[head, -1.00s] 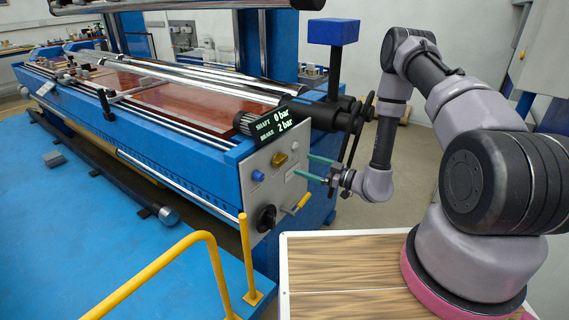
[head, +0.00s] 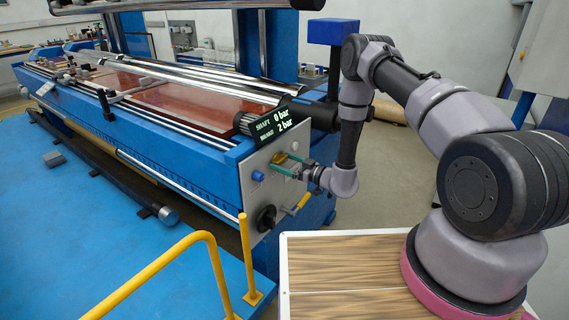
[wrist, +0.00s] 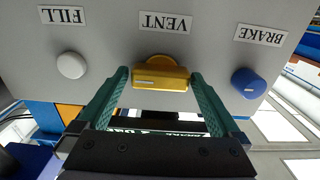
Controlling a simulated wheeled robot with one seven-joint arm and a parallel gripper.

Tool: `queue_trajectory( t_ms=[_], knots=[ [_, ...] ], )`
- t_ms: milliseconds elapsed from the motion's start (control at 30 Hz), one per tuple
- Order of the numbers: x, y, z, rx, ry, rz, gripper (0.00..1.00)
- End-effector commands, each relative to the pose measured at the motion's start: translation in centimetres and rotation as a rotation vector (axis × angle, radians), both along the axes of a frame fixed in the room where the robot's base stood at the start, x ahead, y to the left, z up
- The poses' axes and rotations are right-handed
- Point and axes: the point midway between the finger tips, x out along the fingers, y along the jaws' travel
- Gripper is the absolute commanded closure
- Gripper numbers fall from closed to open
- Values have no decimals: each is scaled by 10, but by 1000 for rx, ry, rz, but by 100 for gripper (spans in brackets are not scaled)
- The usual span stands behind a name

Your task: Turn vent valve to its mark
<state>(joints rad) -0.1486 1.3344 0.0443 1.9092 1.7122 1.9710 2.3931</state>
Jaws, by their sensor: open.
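The vent valve is a yellow knob (wrist: 159,78) on a grey panel, with the VENT label (wrist: 166,22) beside it, upside down in the wrist view. A short pale line shows on the knob's face; I cannot make out a separate mark on the panel. In the head view the knob (head: 279,158) is partly covered by the fingers. My gripper (wrist: 159,73) is open, its green fingers on either side of the knob, with a small gap visible at the left. Whether the right finger touches is unclear. My gripper (head: 289,166) also shows in the head view.
A white knob (wrist: 71,65) labelled FILL and a blue knob (wrist: 248,83) labelled BRAKE flank the valve. Below on the panel are a black rotary knob (head: 266,218) and a yellow-handled lever (head: 300,203). A display (head: 272,125) reads shaft 0 bar, brake 2 bar.

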Motion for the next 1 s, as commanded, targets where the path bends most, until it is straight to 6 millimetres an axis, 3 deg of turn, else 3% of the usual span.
queue_trajectory(
  t_ms=[233,400,433,767,1000],
  knots=[
    [0,1,0,0,0,0,0],
    [0,0,0,0,0,0,65],
    [0,0,0,-1,-1,0,68],
    [0,0,0,-31,-44,-1,68],
    [1,-1,0,-122,-168,-2,68]
  ],
)
